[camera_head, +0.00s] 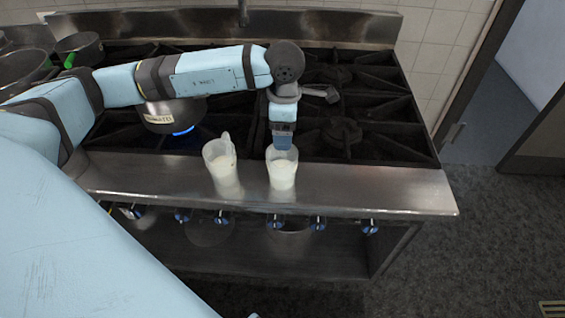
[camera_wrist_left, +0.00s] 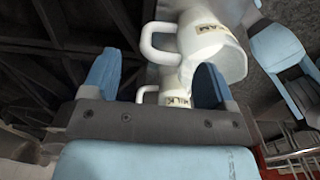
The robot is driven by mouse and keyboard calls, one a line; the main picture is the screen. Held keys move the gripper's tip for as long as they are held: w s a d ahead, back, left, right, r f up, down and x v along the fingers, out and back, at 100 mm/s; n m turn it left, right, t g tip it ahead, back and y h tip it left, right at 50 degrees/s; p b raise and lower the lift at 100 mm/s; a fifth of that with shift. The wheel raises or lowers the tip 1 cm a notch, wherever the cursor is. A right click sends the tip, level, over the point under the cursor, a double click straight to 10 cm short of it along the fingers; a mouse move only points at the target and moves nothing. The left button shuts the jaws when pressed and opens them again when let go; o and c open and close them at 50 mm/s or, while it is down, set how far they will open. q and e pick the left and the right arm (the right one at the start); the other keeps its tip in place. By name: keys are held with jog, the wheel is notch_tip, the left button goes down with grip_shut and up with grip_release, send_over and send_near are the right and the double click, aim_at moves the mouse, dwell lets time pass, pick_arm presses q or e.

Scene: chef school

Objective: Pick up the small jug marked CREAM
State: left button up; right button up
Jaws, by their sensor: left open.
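Two small white jugs stand on the steel front ledge, a left jug (camera_head: 221,160) and a right jug (camera_head: 281,168). Their labels do not show in the head view, so I cannot tell there which is CREAM. My left gripper (camera_head: 283,142) points down just behind and over the right jug, open. In the left wrist view, a labelled white jug (camera_wrist_left: 213,52) lies just beyond my open left fingers (camera_wrist_left: 158,70), its handle toward the gap. My right gripper is out of view.
A labelled pot (camera_head: 172,117) sits over a lit blue flame behind the left jug. Dark pans (camera_head: 80,48) stand at the far left. Black burner grates (camera_head: 345,135) fill the hob. The steel ledge (camera_head: 380,190) is clear to the right of the jugs.

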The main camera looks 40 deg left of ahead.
aim_at(283, 161)
pick_arm(q)
notch_tip(283, 161, down, 5)
jog(key=shift+r, duration=0.2)
jog(key=c, duration=1.1)
